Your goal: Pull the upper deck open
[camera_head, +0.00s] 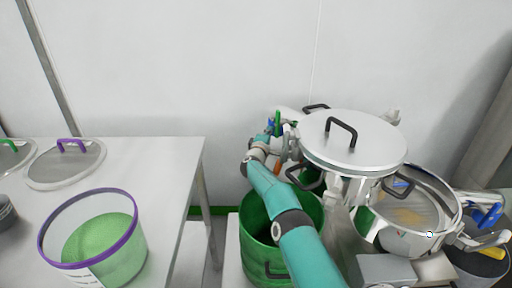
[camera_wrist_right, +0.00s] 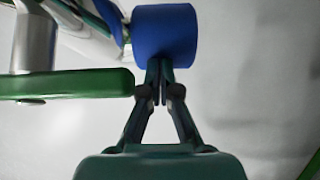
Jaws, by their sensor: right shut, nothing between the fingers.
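The upper deck (camera_head: 345,165) is a round steel drum under a flat lid (camera_head: 355,140) with a black handle, in the head view right of centre. Black side handles stand out from its rim. A blue knob (camera_wrist_right: 165,35) and a green bar (camera_wrist_right: 65,84) fill the upper part of the right wrist view. My right gripper (camera_wrist_right: 160,90) is shut and empty, its fingertips just below the blue knob; I cannot tell whether they touch it. In the head view my right gripper (camera_head: 268,138) is small and partly hidden, left of the deck. My left gripper is not in view.
An open steel pan (camera_head: 410,235) lies right of and below the deck. A green bucket (camera_head: 258,235) stands under my right arm. The white table (camera_head: 165,160) at left holds a purple-rimmed tub (camera_head: 110,255) and a lid (camera_head: 65,165). A wall closes the back.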

